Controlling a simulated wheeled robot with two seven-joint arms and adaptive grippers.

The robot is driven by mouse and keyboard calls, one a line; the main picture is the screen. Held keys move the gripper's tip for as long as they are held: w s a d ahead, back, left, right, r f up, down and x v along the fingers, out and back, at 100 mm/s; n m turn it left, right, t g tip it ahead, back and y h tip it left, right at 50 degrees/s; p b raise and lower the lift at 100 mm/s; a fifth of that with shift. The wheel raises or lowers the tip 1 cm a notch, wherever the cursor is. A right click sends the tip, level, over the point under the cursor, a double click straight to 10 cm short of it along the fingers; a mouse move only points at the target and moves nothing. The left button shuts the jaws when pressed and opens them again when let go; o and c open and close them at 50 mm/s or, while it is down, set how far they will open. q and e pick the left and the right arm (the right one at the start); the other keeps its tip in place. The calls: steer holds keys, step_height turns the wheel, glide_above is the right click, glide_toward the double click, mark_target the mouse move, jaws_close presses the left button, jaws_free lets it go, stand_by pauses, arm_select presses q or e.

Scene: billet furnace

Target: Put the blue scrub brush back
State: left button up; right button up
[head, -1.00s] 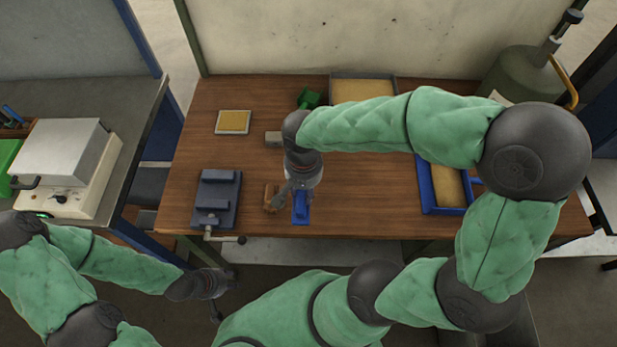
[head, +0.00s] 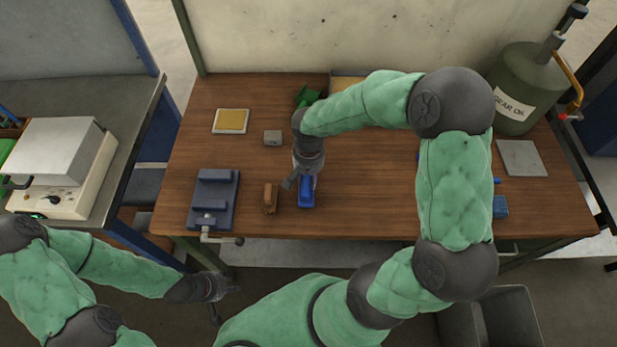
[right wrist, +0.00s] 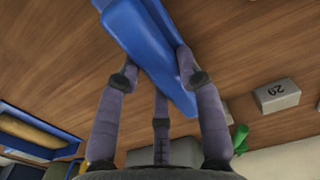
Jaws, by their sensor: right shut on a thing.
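The blue scrub brush (head: 306,194) is a long blue piece near the front middle of the wooden bench. My right gripper (head: 303,182) is shut on it from above. In the right wrist view the brush (right wrist: 150,50) runs slanting between the fingers (right wrist: 160,85). I cannot tell whether it touches the bench top. My left gripper (head: 222,290) hangs low in front of the bench at the left, away from the brush; its jaws are too small to read.
Beside the brush are a brown block (head: 270,198) and a dark vise-like fixture (head: 214,198). Behind are a grey block (head: 272,138), a yellow pad (head: 231,121) and a green piece (head: 308,97). A blue tray (right wrist: 62,151) is mostly behind my right arm. A gear oil can (head: 520,85) stands at right.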

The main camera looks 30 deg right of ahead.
steer(key=shift+f, duration=0.25)
steer(key=shift+f, duration=0.15)
steer(key=o, duration=1)
steer(key=shift+r, duration=0.5)
step_height(320, 180, up, 12)
steer(key=shift+f+p, duration=0.25)
steer(key=shift+p, duration=1)
